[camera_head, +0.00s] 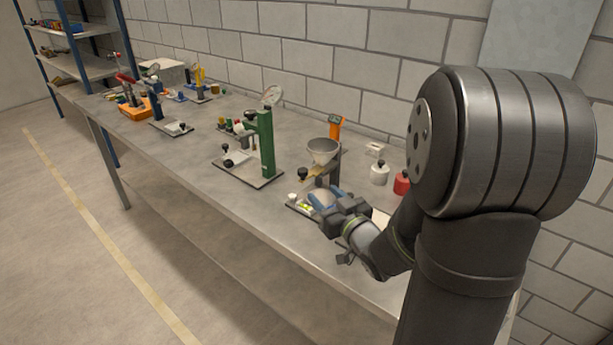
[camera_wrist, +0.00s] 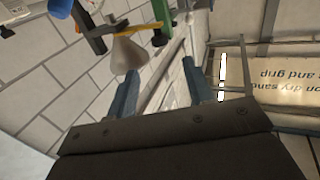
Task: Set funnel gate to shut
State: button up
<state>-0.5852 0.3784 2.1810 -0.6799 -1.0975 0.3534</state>
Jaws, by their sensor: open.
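The grey funnel (camera_head: 323,147) stands upright on a post above the bench, to the right of a green press. My gripper (camera_head: 323,198) is below and in front of the funnel, over a small base plate with a sand-coloured mound. In the wrist view the blue fingers (camera_wrist: 160,68) are spread with nothing between them. The funnel (camera_wrist: 127,55) shows there as a pale cone beyond the left finger, with a yellow bar (camera_wrist: 138,28) across its narrow part.
The green press (camera_head: 266,143) stands left of the funnel. A white bottle (camera_head: 379,173) and a red bottle (camera_head: 401,184) stand to its right, near an orange tool (camera_head: 336,129). A lettered board (camera_wrist: 270,75) shows in the wrist view. The bench front left is clear.

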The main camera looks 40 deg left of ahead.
aim_at(306, 174)
jog(key=x, duration=1)
jog(key=shift+w+a, duration=0.1)
jog(key=shift+a, duration=0.15)
jog(key=shift+w, duration=0.1)
grip_shut()
